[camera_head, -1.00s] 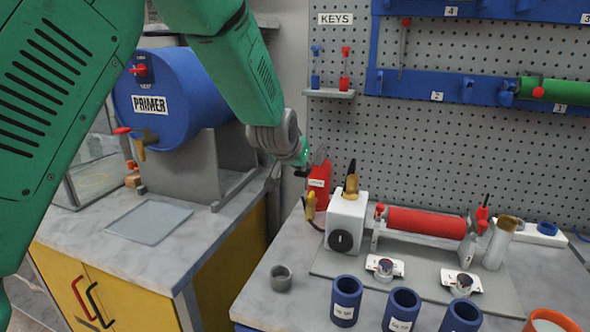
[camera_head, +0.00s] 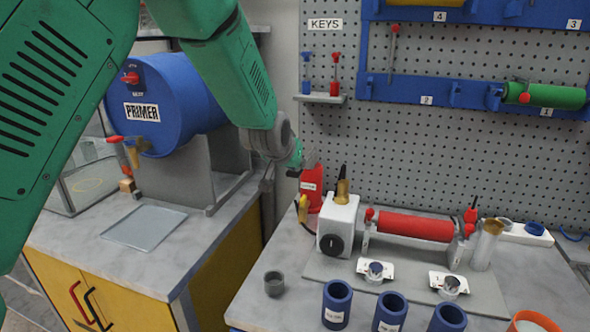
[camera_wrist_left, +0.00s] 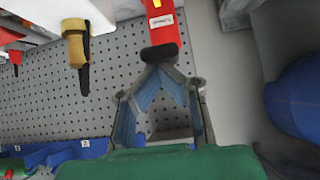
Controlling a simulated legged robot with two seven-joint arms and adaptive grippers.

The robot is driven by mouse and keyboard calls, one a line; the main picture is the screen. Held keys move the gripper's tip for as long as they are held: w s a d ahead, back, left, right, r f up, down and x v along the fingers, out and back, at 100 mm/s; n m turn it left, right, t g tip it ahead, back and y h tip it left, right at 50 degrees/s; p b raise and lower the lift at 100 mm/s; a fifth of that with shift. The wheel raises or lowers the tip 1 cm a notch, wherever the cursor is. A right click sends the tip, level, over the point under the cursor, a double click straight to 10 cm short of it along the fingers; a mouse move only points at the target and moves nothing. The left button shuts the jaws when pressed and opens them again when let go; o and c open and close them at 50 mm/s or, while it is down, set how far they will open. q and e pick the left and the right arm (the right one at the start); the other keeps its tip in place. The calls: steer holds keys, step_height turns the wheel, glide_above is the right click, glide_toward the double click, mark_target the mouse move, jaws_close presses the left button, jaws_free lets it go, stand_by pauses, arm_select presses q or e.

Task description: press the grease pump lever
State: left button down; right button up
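The grease pump, a red labelled body (camera_head: 312,186), stands at the back left of the grey bench, against the pegboard. In the left wrist view its red body (camera_wrist_left: 164,24) ends in a dark, rounded piece (camera_wrist_left: 160,52), which may be the lever end. My left gripper (camera_wrist_left: 162,72) has its fingertips drawn together right at this dark piece. I cannot tell whether they touch it. In the head view my left wrist is just above and left of the pump, and its fingers are mostly hidden. My right gripper is not in view.
A white block with a black knob (camera_head: 334,243) and a red roller (camera_head: 415,225) are right of the pump. A blue primer drum (camera_head: 170,95) is at left. Pegboard closes the back.

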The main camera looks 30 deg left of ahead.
arm_select(q)
steer(key=b+v, duration=0.1)
steer(key=v, duration=0.9)
steer(key=shift+s+f, duration=0.15)
steer(key=shift+f, duration=0.05)
stand_by(1.3)
